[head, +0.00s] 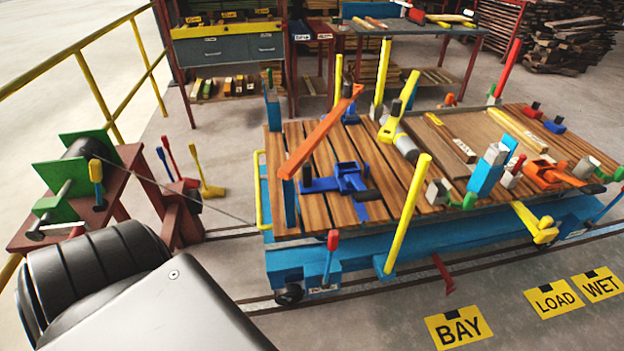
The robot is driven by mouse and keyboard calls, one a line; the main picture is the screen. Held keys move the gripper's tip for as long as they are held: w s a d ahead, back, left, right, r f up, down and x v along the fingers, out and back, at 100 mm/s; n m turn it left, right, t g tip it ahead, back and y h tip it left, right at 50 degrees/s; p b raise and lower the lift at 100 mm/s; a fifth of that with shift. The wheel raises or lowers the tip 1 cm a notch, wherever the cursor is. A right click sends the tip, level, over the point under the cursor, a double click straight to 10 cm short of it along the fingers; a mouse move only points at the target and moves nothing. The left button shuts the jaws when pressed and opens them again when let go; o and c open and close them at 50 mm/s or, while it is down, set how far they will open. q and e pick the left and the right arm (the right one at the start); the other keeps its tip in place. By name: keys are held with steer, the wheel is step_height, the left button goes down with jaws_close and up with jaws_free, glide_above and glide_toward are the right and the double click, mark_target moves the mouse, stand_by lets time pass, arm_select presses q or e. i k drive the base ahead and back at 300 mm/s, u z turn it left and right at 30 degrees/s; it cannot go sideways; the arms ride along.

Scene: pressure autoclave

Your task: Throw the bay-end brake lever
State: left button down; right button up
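A blue cart (400,258) with a slatted wooden deck stands on rails across the middle and right. At its near left corner an upright blue lever with a red knob (331,250) rises beside a small label too small to read. Another blue lever (607,206) leans at the cart's right side, near a second label. A dark red lever or pedal (443,275) sticks out low under the cart's near side. I cannot tell for certain which is the bay-end brake lever. Part of my arm fills the lower left; neither gripper shows.
A winch with green plates (88,145) stands on a dark red bench at left, its cable running to the cart. Yellow posts (408,215) rise from the cart's edge. Floor signs read BAY (458,327), LOAD (554,299) and WET (600,285). A yellow railing (100,90) runs at left.

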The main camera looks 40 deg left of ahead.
mark_target(333, 237)
steer(key=k, duration=0.35)
steer(key=u, duration=0.65)
steer(key=i, duration=0.5)
steer(key=u, duration=0.05)
